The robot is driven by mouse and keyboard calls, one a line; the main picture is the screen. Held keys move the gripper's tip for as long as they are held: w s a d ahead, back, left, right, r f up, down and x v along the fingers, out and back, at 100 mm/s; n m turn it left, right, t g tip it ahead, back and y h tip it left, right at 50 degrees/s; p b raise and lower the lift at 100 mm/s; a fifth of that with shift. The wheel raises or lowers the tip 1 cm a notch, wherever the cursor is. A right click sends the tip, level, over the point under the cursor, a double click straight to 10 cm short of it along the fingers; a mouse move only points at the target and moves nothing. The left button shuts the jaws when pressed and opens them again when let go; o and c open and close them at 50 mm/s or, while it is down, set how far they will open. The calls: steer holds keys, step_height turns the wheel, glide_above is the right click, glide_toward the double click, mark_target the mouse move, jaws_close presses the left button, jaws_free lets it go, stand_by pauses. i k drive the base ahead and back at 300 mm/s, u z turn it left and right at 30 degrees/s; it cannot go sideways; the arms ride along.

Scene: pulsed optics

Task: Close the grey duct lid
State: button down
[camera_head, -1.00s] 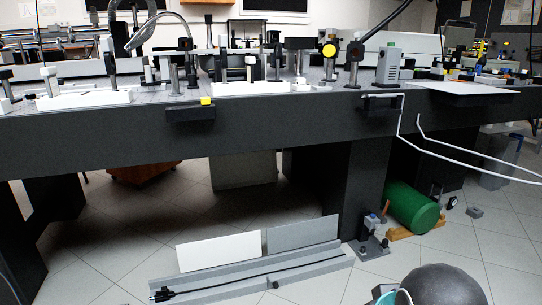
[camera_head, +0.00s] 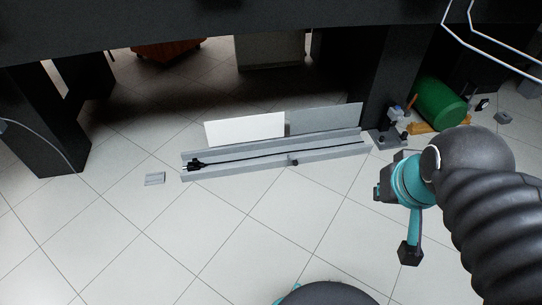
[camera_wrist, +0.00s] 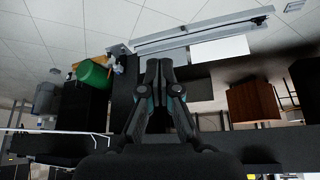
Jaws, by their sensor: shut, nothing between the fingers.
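The grey duct lid (camera_head: 325,118) stands raised along the back edge of the right half of the floor duct (camera_head: 240,168). A white lid (camera_head: 245,129) stands raised beside it on the left half. A black cable with a plug (camera_head: 194,164) at its left end lies along the open channel. In the wrist view, which is upside down, the duct (camera_wrist: 200,32) and white lid (camera_wrist: 219,50) show beyond my gripper (camera_wrist: 159,66). My gripper is shut and empty, apart from the duct.
A dark table leg (camera_head: 385,75) and a small metal mount (camera_head: 388,138) stand near the duct's right end. A green cylinder (camera_head: 440,102) lies on an orange stand farther right. A small grey plate (camera_head: 154,179) lies left of the duct. The tiled floor in front is clear.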

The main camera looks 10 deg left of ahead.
mark_target(310, 120)
steer(key=z, duration=0.25)
steer(key=i, duration=1.05)
steer(key=u, duration=0.95)
